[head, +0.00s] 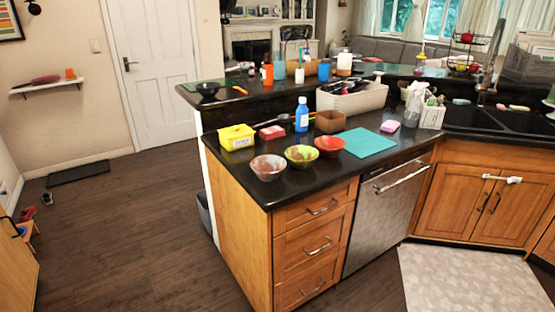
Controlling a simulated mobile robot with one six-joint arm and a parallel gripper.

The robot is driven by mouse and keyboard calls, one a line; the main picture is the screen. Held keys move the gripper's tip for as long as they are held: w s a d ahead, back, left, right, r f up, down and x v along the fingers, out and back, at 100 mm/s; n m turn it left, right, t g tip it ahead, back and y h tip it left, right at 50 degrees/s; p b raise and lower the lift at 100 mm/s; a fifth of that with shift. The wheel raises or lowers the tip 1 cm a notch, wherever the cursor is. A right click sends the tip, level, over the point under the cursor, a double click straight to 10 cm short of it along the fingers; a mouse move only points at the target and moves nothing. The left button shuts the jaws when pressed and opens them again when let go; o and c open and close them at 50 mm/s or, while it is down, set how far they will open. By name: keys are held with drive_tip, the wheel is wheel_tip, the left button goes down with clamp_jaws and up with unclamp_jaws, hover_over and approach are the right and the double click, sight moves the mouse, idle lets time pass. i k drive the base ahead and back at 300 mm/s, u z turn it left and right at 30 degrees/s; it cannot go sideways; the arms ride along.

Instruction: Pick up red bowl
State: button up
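The red bowl (330,146) sits upright on the black countertop (284,188), near its front edge. It is the rightmost of a row of three bowls. A green bowl (301,156) with reddish patches is just to its left. A grey and reddish-brown bowl (268,167) is farther left, nearest the counter corner. A teal mat (367,142) lies flat close to the right of the red bowl. The red bowl looks empty, though its inside is small in the view. My gripper is not in the head view.
A raised ledge with bottles is behind. The double sink (478,118) is at right. Dark wooden floor (130,225) lies open at left.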

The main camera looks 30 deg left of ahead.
sight(328, 147)
drive_tip(key=z, duration=0.9)
drive_tip(key=k, duration=0.1)
drive_tip(key=u, duration=2.05)
drive_tip(key=k, duration=0.95)
drive_tip(key=z, duration=0.15)
drive_tip(key=i, duration=0.95)
drive_tip(key=u, duration=0.05)
